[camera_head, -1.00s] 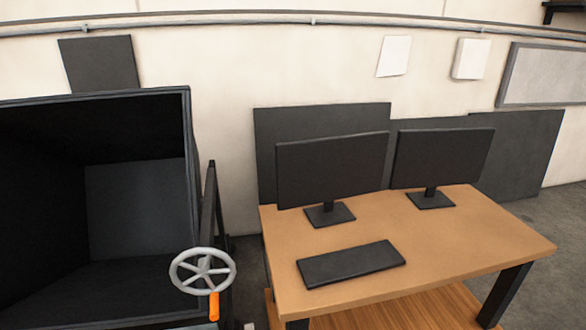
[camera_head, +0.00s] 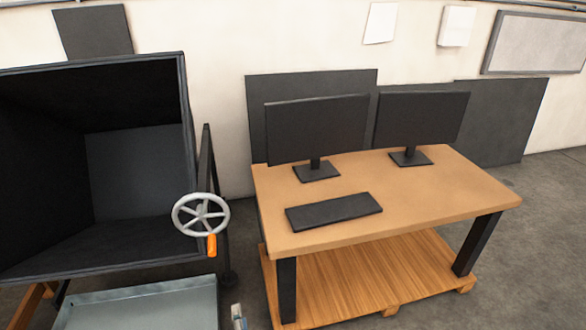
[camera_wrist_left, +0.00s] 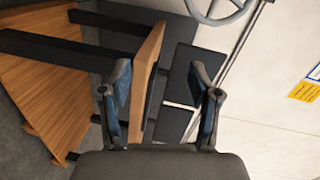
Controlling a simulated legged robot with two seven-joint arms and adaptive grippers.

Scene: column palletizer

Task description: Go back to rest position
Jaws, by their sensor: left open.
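My left gripper (camera_head: 238,317) barely shows at the bottom edge of the head view, with only a small tip visible. In the left wrist view my left gripper (camera_wrist_left: 163,88) has its two blue-padded fingers spread apart, with nothing between them. The desk and wall lie some way beyond the fingers there, and the gripper touches nothing that I can see. My right gripper is in neither view.
A wooden desk (camera_head: 430,190) with two monitors and a keyboard (camera_head: 333,210) stands at the right on a pallet (camera_head: 340,285). At left are a dark open bin (camera_head: 140,170), a handwheel (camera_head: 201,214) and a grey tray (camera_head: 145,308). Floor is clear at far right.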

